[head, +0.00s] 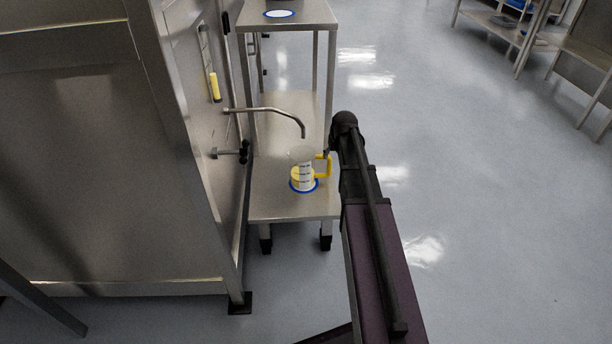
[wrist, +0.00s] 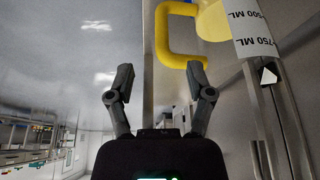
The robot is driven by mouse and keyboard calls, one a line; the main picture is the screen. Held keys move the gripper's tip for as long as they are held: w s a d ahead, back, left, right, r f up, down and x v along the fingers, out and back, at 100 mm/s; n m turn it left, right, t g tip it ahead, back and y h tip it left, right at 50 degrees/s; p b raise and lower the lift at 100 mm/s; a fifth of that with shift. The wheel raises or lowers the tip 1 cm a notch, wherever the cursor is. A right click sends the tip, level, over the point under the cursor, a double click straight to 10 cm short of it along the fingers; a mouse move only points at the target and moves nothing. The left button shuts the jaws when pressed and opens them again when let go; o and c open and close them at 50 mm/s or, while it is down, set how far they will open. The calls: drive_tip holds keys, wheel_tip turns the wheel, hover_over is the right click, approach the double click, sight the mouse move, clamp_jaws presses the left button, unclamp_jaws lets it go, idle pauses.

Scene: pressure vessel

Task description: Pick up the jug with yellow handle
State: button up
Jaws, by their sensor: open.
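In the wrist view the handle (wrist: 162,38) lies just ahead of my gripper (wrist: 160,76), and the jug's marked body (wrist: 255,32) is at the upper right. My gripper is open and empty. The right fingertip appears close to the handle's lower end; I cannot tell if they touch. In the head view the gripper is mostly hidden by my arm.
A tall steel vessel (head: 110,150) with a valve (head: 232,153) stands left of the jug. A higher shelf behind holds another blue-rimmed disc (head: 280,13). Open floor (head: 480,200) lies to the right, with steel benches (head: 585,45) at the far right.

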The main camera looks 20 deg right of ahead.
sight(330, 163)
drive_tip(key=shift+b+x, duration=1.2)
drive_tip(key=shift+x, duration=0.4)
drive_tip(key=shift+b+x, duration=2.4)
drive_tip(key=shift+x, duration=0.2)
drive_tip(key=shift+a, duration=0.15)
drive_tip(key=shift+c, duration=0.2)
clamp_jaws()
